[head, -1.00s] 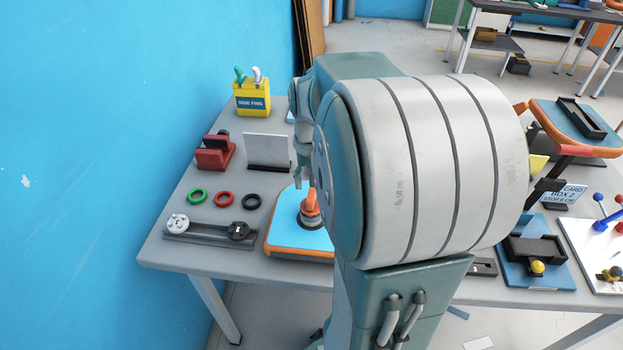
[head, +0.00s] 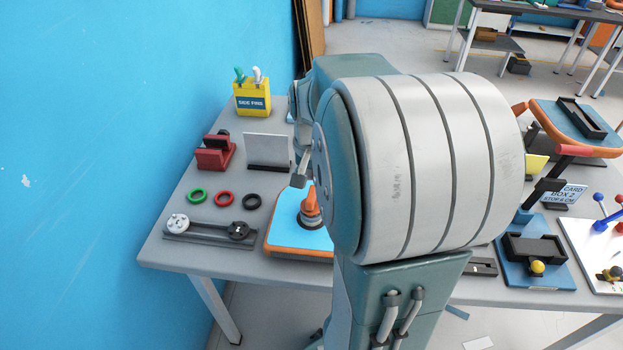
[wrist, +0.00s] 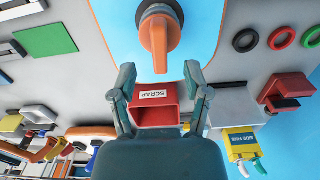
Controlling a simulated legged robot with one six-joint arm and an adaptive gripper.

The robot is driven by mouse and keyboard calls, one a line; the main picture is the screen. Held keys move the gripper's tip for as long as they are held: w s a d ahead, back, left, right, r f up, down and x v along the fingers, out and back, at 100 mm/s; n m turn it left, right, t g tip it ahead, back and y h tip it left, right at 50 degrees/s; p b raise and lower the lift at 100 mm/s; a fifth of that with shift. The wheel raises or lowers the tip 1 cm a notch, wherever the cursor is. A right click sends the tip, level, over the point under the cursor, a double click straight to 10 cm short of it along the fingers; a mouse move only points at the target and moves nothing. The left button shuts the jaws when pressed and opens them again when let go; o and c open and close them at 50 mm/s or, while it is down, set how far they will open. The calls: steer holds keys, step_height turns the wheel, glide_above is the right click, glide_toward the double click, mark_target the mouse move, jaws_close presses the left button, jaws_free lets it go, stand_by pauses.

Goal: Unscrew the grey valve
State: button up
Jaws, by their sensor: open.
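The valve is a grey round collar (head: 312,222) with an orange handle (head: 311,203). It sits on a board with a blue top and orange rim (head: 285,243) at the near part of the table. In the wrist view the orange handle (wrist: 158,40) and the dark grey collar (wrist: 160,10) are at the top centre, beyond my fingertips. In the head view only a bit of the gripper (head: 299,180) shows behind my arm, above and left of the handle.
A red SCRAP box (wrist: 155,108) shows beyond the fingers. Green, red and black rings (head: 224,199), a red block holder (head: 215,153), an upright grey plate (head: 267,150) and a yellow box (head: 252,98) stand left of the board. A blue wall borders the table's left.

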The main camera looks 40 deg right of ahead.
mark_target(311, 193)
steer(key=shift+f, duration=2.1)
steer(key=shift+c, duration=0.3)
jaws_close()
steer(key=shift+n, duration=1.7)
steer(key=shift+n, duration=1.7)
